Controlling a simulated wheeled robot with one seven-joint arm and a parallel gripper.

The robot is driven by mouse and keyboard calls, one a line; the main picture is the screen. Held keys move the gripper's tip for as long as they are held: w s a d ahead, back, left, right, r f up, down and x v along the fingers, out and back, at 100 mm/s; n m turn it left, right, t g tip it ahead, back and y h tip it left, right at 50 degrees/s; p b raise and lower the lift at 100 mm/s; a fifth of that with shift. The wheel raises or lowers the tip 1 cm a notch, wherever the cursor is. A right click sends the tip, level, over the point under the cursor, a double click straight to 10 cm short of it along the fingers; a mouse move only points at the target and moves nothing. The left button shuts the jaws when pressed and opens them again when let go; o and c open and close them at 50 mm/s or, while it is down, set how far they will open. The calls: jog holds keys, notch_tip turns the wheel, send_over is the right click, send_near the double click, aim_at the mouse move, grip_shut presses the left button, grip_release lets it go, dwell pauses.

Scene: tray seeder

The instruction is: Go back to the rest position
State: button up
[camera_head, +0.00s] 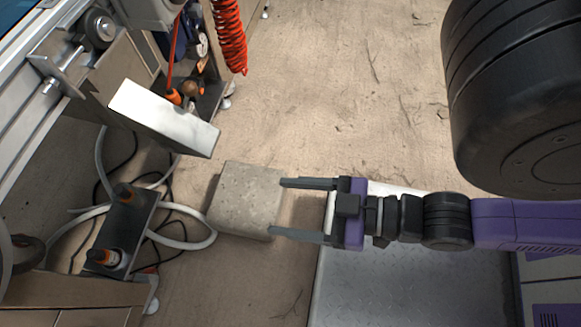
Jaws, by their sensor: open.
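My gripper (281,207) is open, with its two grey fingers spread and pointing left. My arm extends to the right from the purple wrist piece.
A metal-framed machine (60,75) stands at the left, with a slanted metal plate (165,120) jutting toward the block. White hoses (185,243) and dark cables lie below it. A red coiled hose (229,35) hangs at the top. Open floor (340,100) spreads across the upper middle.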

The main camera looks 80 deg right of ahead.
notch_tip(320, 180, up, 34)
jog(key=p, duration=3.4)
jog(key=shift+r+p, duration=0.25)
jog(key=shift+p, duration=0.05)
